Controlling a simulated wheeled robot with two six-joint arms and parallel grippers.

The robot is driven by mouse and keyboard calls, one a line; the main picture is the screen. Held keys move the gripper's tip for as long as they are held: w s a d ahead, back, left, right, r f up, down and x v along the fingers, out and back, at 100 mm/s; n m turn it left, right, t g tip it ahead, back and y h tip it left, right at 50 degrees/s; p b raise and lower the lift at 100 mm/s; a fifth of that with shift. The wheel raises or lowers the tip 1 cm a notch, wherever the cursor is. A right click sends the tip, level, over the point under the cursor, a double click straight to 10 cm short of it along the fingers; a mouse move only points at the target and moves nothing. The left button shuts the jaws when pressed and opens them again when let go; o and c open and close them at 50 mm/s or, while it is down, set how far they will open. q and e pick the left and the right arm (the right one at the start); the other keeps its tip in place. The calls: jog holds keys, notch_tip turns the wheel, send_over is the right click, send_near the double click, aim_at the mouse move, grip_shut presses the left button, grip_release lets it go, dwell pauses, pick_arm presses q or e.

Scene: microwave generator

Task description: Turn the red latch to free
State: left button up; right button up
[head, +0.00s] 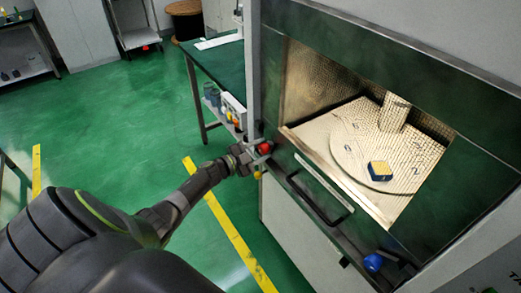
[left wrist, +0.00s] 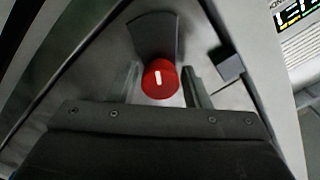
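The red latch (head: 265,147) is a round red knob at the left front edge of the large microwave generator. It also shows in the left wrist view (left wrist: 160,79), with a short, nearly upright white mark on its face and a dark plate behind it. My left gripper (head: 253,153) is at the latch. In the left wrist view the two fingers of the left gripper (left wrist: 160,86) stand either side of the red knob, with a visible gap on each side. The gripper looks open, not closed on it. My right gripper is in neither view.
The microwave chamber (head: 350,140) shows a round turntable (head: 350,150) with a blue and yellow block (head: 379,171). A dark handle (head: 322,207) and a blue knob (head: 373,262) are on its front. A green-topped table (head: 215,62) stands behind.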

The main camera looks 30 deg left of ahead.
pick_arm(q)
jog(key=shift+o, duration=1.1)
jog(key=shift+s, duration=0.1)
jog(key=b+v, duration=0.2)
jog(key=v, duration=1.5)
jog(key=shift+b, duration=0.3)
jog(key=shift+s+a, duration=0.1)
jog(key=shift+a, duration=0.05)
